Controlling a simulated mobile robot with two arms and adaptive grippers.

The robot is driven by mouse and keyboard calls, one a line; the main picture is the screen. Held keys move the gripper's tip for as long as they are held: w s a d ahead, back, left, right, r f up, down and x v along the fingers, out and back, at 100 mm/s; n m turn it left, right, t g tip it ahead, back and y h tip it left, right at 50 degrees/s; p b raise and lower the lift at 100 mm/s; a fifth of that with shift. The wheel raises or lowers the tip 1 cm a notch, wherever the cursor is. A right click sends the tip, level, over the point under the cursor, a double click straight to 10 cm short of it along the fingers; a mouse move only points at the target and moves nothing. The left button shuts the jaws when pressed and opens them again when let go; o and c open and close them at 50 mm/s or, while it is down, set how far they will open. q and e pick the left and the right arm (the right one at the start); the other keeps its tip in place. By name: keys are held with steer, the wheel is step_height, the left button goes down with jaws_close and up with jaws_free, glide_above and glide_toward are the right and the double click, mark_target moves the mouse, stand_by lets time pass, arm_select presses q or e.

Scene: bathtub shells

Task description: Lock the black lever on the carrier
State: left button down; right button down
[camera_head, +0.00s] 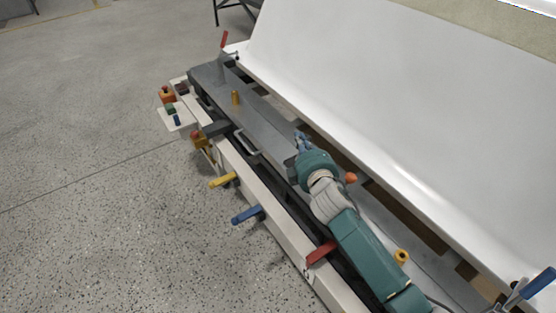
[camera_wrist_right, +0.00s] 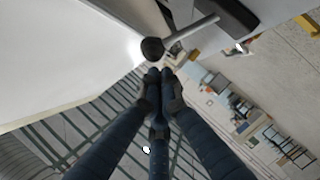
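The black lever shows in the right wrist view as a round black knob (camera_wrist_right: 152,49) on a thin metal rod that runs up to the right. My right gripper (camera_wrist_right: 160,74) has dark blue fingers drawn together at the tips, with nothing seen between them. The tips are just below the knob in that view; I cannot tell whether they touch it. In the head view my right gripper (camera_head: 300,137) is over the carrier's grey rail (camera_head: 262,130), beside the white tub shell (camera_head: 370,90). I cannot make out the knob there. My left gripper is not in view.
The carrier's front bears a yellow lever (camera_head: 222,181), a blue lever (camera_head: 245,215) and a red lever (camera_head: 320,253). Another red lever (camera_head: 224,39) stands at the far end. The floor at left is clear.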

stand_by(0.3)
steer(key=v, duration=1.2)
